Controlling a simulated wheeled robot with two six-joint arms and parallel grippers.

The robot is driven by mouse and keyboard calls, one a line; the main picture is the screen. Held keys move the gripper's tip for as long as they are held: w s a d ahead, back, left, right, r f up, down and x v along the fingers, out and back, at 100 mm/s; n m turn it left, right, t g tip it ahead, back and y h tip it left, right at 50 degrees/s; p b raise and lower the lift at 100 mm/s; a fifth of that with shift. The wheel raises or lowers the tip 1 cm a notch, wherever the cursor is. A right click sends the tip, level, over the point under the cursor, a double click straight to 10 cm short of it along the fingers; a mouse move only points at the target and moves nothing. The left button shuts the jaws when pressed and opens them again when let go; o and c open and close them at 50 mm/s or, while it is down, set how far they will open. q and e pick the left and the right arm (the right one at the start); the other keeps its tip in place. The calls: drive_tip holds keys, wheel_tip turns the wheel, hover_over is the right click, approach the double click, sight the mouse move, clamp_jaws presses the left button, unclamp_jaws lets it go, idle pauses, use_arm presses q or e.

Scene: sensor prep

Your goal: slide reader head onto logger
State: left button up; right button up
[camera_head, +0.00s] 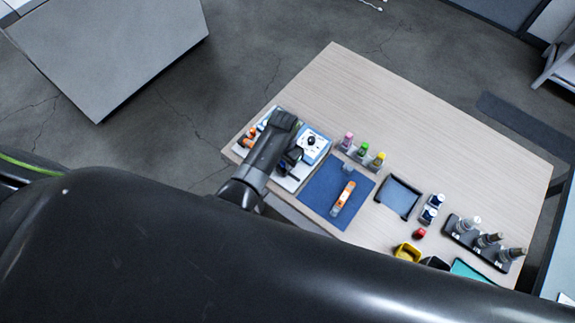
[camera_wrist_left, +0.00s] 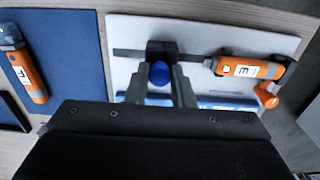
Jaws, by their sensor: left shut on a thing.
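My left gripper (camera_head: 287,155) is over the white board at the left end of the table. In the left wrist view the left gripper (camera_wrist_left: 160,78) is shut on a dark block (camera_wrist_left: 160,47) with a round blue part, seemingly the reader head. A dark bar lies behind it. An orange and white logger (camera_wrist_left: 250,68) with a letter label lies on the board, right of the gripper and apart from the block. Another orange and white device (camera_head: 343,197) lies on the blue mat; it also shows in the left wrist view (camera_wrist_left: 25,70). My right gripper is not in view.
The white board (camera_wrist_left: 135,25) adjoins the blue mat (camera_head: 320,185). A blue and white box (camera_head: 314,146) stands beside the gripper. Small coloured bottles (camera_head: 363,150), a dark tray (camera_head: 398,196) and a bottle rack (camera_head: 485,242) stand further right. The table's far side is clear.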

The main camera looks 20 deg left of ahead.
use_arm(q)
drive_tip(key=shift+w+a, duration=0.2)
drive_tip(key=shift+a, duration=0.3)
drive_tip(key=shift+w+a, duration=0.15)
drive_tip(key=shift+a, duration=0.35)
drive_tip(key=shift+w+a, duration=0.15)
drive_tip(key=shift+a, duration=0.2)
drive_tip(key=shift+w+a, duration=0.15)
drive_tip(key=shift+a, duration=0.35)
drive_tip(key=shift+w+a, duration=0.1)
drive_tip(key=shift+a, duration=0.1)
drive_tip(key=shift+w+a, duration=0.15)
drive_tip(key=shift+a, duration=0.25)
drive_tip(key=shift+p, duration=0.5)
